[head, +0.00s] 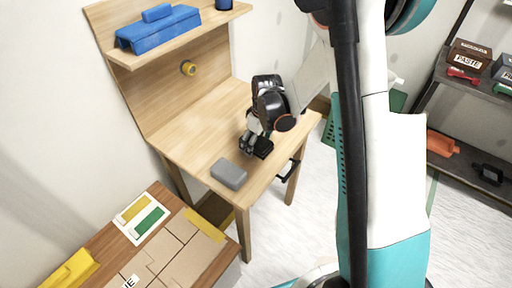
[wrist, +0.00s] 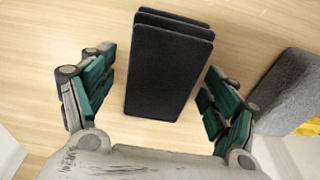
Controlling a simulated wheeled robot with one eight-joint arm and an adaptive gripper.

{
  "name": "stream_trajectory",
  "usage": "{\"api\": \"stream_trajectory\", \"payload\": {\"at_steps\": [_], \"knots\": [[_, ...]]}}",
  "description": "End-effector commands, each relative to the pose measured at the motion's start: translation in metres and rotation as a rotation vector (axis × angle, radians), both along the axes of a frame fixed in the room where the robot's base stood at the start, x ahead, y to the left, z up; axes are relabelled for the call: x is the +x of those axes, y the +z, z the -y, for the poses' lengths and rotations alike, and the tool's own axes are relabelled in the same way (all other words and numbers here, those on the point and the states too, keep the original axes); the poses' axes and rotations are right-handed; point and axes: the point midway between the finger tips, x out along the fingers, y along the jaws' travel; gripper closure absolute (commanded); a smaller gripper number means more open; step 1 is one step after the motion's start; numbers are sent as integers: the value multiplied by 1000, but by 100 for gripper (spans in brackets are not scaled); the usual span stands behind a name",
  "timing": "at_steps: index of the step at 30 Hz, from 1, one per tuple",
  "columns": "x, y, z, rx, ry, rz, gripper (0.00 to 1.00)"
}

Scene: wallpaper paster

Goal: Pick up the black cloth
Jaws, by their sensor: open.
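The black cloth (wrist: 168,68) is a dark, folded, layered rectangle on the light wooden workbench (head: 185,130). In the wrist view it lies between the spread fingers of my gripper (wrist: 155,95), with gaps on both sides. In the head view the black cloth (head: 263,148) is small and partly covered by my gripper (head: 256,143), which is low over the bench near its right edge. My gripper is open and empty. How high the fingertips are above the bench is hard to tell.
A grey block (head: 229,174) lies near the bench's front edge, and it shows at the right in the wrist view (wrist: 290,92). A blue toolbox (head: 158,30) sits on the upper shelf. A brown table with cards (head: 150,205) stands at front left. The bench's left half is clear.

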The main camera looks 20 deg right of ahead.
Motion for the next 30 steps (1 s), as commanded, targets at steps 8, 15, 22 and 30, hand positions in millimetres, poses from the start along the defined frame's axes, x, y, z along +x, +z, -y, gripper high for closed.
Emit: {"api": "stream_trajectory", "payload": {"at_steps": [8,15,22,30], "knots": [[0,-1,0,0,0,0,29],[0,-1,0,0,0,0,67],[0,-1,0,0,0,0,67],[0,15,0,0,0,0,67]]}}
